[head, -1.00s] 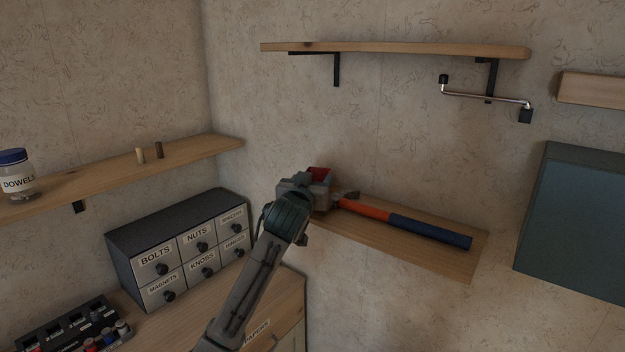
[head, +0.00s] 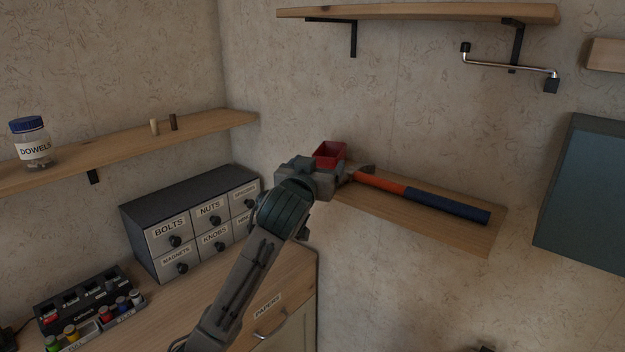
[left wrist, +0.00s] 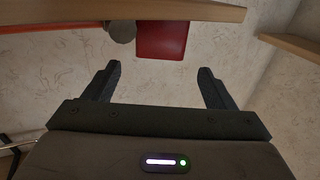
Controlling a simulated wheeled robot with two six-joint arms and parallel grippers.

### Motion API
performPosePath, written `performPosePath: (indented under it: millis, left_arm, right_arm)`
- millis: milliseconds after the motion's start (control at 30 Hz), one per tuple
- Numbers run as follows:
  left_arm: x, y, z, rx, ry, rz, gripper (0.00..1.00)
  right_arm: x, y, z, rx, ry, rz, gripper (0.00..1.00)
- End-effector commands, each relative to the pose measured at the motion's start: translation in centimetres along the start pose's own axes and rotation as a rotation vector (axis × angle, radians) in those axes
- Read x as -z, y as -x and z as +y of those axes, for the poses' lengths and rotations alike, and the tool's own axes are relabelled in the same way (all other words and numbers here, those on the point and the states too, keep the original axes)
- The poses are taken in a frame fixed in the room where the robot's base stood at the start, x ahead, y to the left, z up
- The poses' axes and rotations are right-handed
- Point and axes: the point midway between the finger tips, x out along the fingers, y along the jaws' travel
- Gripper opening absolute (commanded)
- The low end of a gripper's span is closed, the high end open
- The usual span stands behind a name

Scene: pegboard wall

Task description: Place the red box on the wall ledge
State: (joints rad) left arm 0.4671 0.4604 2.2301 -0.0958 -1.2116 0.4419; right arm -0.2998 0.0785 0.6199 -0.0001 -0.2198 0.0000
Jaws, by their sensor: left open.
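The red box (head: 331,152) is an open-topped box at the left end of the wooden wall ledge (head: 440,222), beside the hammer head. My left gripper (left wrist: 160,85) is open and empty. In the head view my left wrist (head: 290,205) hides the box's lower part and the ledge's left end. In the left wrist view, which looks upside down, the red box (left wrist: 161,41) is against the ledge (left wrist: 190,11), beyond the fingertips and apart from them. My right gripper does not show.
A hammer (head: 420,196) with an orange and blue handle lies along the ledge. A shelf (head: 420,13) is above, and a crank-shaped rod (head: 510,66) hangs on the wall. A teal cabinet (head: 585,195) is at right. Labelled drawers (head: 190,225) stand at left.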

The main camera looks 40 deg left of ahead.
Motion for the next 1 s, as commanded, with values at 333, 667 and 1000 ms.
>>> performPosePath:
  millis: [333,667,1000]
  left_arm:
    - [0.0,3.8,0.0,0.0,0.0,0.0,0.78]
    - [0.0,3.9,0.0,0.0,0.0,-0.001,0.78]
    - [0.0,3.8,0.0,0.0,0.0,-0.001,0.78]
  right_arm:
    - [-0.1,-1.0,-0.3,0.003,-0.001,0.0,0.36]
    - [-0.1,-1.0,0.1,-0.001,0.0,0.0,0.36]
    - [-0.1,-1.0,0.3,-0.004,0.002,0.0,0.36]
